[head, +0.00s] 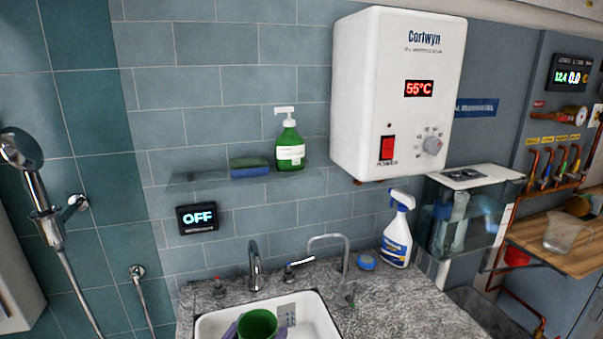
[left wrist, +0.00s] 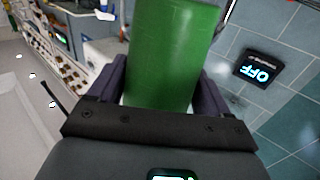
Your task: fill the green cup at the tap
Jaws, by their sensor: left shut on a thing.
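The green cup (head: 258,325) is at the bottom of the head view, over the white sink basin, with its open rim facing up. My left gripper (head: 250,334) is shut on the cup; its purple fingers show beside the cup. The left wrist view shows the green cup (left wrist: 162,55) between the two dark purple fingers (left wrist: 160,90). The chrome tap (head: 255,264) stands at the sink's back edge, behind and above the cup. A lever handle (head: 298,263) is to its right. I see no water stream. My right gripper is not in view.
A thin curved spout (head: 340,254) stands right of the sink. A spray bottle (head: 397,232) and blue sponge (head: 366,262) are on the speckled counter (head: 400,300). A display reading OFF (head: 197,218), glass shelf (head: 210,178) and white heater (head: 396,95) are on the wall.

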